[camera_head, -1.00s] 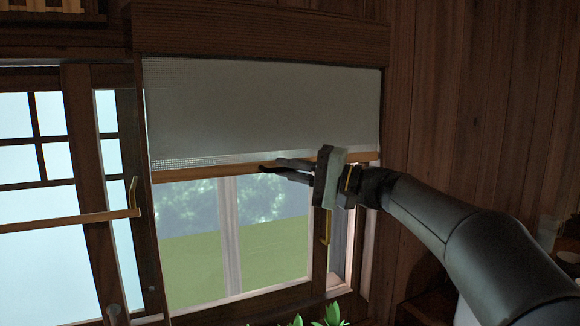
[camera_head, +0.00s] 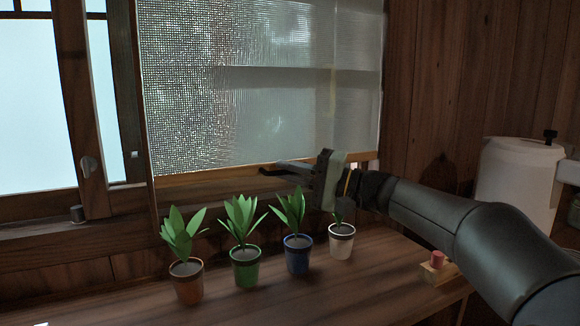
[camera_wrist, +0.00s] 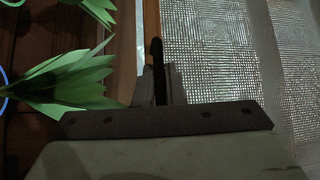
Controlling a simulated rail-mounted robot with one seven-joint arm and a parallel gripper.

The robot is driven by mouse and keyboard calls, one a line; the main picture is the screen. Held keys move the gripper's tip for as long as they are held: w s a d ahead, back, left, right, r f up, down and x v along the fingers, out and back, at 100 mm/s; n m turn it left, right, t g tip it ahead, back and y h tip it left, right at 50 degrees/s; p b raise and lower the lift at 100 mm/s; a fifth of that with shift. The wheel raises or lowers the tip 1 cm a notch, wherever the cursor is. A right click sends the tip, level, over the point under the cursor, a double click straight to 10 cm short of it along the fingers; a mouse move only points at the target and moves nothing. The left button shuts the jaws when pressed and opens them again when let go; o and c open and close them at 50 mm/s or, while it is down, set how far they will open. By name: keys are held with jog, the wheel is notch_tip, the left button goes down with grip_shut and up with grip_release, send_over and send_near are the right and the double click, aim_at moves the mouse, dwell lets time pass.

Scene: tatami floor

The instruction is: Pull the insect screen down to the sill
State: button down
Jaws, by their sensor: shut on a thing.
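The insect screen (camera_head: 240,110) is a pale mesh drawn down over most of the window opening.
Several potted plants stand in a row on a wooden shelf (camera_head: 390,275) below the window: brown (camera_head: 188,285), green (camera_head: 246,270), blue (camera_head: 298,257) and white (camera_head: 341,244) pots. The white one is just under my gripper. A white container (camera_head: 515,185) stands at right.

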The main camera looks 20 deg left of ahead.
notch_tip(320, 180, down, 3)
jog(key=shift+r+b, duration=0.1)
jog(key=shift+b, duration=0.6)
jog(key=c, duration=1.5)
grip_release()
jog(key=shift+d, duration=0.15)
jog(key=d+f+p, duration=0.2)
jog(key=d+p, duration=0.1)
jog(key=d, duration=1.4)
jog(key=shift+s+f, duration=0.15)
jog(key=shift+s, duration=0.3)
